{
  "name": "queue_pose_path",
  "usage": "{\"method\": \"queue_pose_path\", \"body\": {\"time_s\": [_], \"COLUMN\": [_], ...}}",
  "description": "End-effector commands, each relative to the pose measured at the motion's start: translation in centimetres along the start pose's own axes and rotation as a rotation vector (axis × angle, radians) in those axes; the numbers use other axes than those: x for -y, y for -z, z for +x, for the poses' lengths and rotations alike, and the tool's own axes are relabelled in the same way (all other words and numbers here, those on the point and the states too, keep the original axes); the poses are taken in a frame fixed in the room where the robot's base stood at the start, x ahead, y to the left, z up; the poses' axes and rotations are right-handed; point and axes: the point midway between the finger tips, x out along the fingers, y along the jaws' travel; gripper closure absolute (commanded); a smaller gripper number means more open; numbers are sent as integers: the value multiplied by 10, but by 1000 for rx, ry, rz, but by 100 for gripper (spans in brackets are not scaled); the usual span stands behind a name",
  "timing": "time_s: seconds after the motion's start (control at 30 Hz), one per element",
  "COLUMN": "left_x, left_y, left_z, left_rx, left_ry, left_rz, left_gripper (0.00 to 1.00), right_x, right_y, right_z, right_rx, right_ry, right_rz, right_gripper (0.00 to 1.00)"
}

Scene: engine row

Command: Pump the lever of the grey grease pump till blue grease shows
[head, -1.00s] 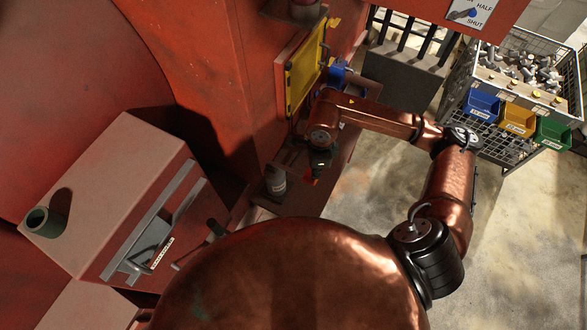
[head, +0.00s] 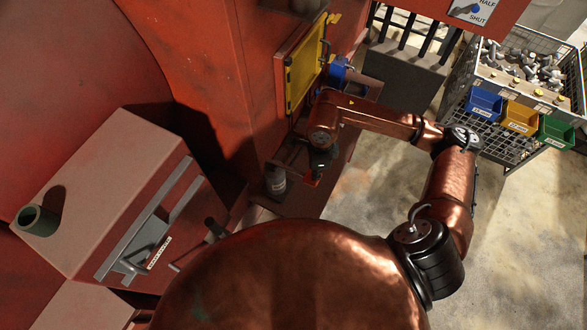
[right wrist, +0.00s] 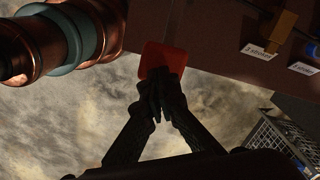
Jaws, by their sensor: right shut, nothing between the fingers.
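A grey cylinder with a pale label, which looks like the grease pump (head: 275,181), stands upright on the red ledge below the yellow-framed panel. My right gripper (head: 314,172) is just right of it. In the right wrist view the gripper (right wrist: 160,85) is shut, its dark fingertips together against or just in front of a red block (right wrist: 163,56). I cannot tell whether they touch. The red block also shows small in the head view (head: 315,179); it may be the lever's end. The lever's shaft is not clear. I see no blue grease at the pump. My left gripper is not in view.
A yellow-framed panel (head: 304,72) and a blue part (head: 338,72) are above the ledge. A red box with a grey handle (head: 145,245) is at left. A wire crate with blue, yellow and green bins (head: 519,116) stands at right. The floor (head: 375,205) between is clear.

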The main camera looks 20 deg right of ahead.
Motion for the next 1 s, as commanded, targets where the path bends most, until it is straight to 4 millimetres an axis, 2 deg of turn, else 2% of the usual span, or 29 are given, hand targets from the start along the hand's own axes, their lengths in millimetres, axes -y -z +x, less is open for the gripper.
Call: {"method": "queue_pose_path", "body": {"time_s": [0.03,0.37,0.57,0.9,1.0], "left_x": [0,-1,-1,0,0], "left_y": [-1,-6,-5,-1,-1], "left_z": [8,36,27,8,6], "left_rx": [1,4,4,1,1], "left_ry": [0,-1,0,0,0], "left_rz": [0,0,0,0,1], "left_gripper": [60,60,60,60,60], "right_x": [0,0,0,0,0], "right_y": [0,0,-1,0,0], "right_z": [9,37,25,-18,-24], "right_rx": [0,0,2,0,-1], "right_ry": [0,0,1,2,0], "right_rz": [0,0,0,0,0], "right_gripper": [100,100,100,100,100]}}
